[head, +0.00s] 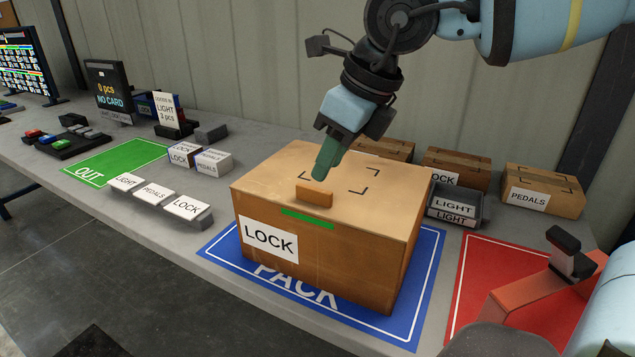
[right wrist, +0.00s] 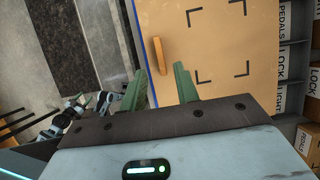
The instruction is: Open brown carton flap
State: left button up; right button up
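The brown carton (head: 375,270) stands on the blue PACK mat with a LOCK label on its front. Its top flap (head: 280,165) lies flat and closed. An orange tab handle (head: 314,193) stands up from the flap near its front edge; it also shows in the right wrist view (right wrist: 160,55). My right gripper (head: 323,170) points down just above and behind the handle in the head view. In the right wrist view its two green fingers (right wrist: 162,82) are apart with nothing between them; the handle lies just beyond their tips.
Several small cartons (head: 543,190) and a grey LIGHT bin (head: 453,206) stand behind and right of the carton. LOCK and PEDALS boxes (head: 187,207) lie to the left, beside the green OUT mat (head: 95,165). A red mat (head: 490,265) is at the right.

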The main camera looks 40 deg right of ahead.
aim_at(315, 188)
jog(key=x, duration=0.5)
jog(key=shift+w+f, duration=0.15)
jog(key=shift+f, duration=0.2)
grip_shut()
